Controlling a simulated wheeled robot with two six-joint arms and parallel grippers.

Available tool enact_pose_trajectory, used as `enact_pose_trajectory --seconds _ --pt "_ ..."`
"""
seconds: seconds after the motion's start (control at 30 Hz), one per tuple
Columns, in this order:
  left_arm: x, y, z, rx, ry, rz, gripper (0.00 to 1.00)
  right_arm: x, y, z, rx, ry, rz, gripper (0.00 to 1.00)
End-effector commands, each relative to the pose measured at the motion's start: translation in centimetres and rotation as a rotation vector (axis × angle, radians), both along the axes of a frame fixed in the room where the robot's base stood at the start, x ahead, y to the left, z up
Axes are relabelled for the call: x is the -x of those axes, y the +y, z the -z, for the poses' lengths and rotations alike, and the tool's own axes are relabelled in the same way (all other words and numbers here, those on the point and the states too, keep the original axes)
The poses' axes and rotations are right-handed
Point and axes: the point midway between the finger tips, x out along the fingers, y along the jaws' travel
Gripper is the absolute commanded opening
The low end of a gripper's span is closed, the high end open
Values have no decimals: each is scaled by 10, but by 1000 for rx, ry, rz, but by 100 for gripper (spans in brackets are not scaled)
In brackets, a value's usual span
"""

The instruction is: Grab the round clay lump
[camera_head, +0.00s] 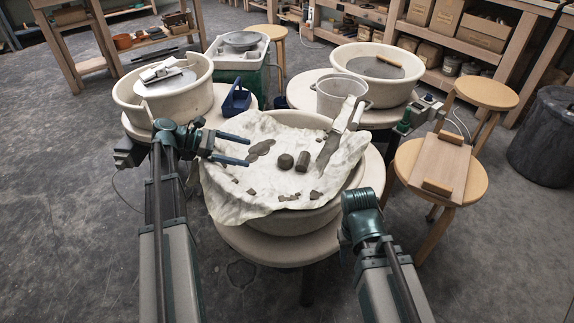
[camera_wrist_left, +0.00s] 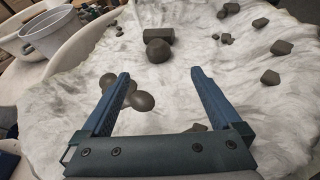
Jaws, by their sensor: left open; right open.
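The round clay lump (camera_head: 285,161) is dark grey-brown and sits on a crumpled white cloth (camera_head: 225,200) over a wide basin. A short clay cylinder (camera_head: 302,161) stands right beside it. My left gripper (camera_head: 248,151) is open and empty over the cloth, to the left of the lump, its fingers pointing towards it. In the left wrist view the round lump (camera_wrist_left: 157,51) is ahead of the open left fingers (camera_wrist_left: 160,73), apart from them, with the cylinder (camera_wrist_left: 157,35) behind it. My right arm comes in at the lower right, but its gripper does not show.
Dark smooth blobs (camera_wrist_left: 143,101) lie near the left fingers. Small clay scraps (camera_head: 316,196) lie along the cloth's front. A clear bucket (camera_head: 338,95) and a blue caddy (camera_head: 236,100) stand behind.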

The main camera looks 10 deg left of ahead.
Motion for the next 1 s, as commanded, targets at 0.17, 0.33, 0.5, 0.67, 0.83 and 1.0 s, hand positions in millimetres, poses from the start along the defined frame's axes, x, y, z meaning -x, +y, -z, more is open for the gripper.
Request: enact_pose_trajectory --seconds 0.17,0.33,0.5,0.67,0.83,1.0 --pt "-9 -31 17 0 0 4 98 0 0 17 -2 0 -2 50" --pt "-19 -56 27 -1 -1 4 98 0 1 27 -4 0 -4 50" --pt "-24 -68 31 -1 0 1 98 0 1 31 -5 0 -5 50" --pt "-24 -70 31 -1 -1 0 98 0 1 31 -5 0 -5 50" --pt "-27 -75 34 -2 -1 3 98 0 1 34 -5 0 -4 50" --pt "-36 -94 43 -2 -1 4 98 0 1 42 -4 0 -2 50"
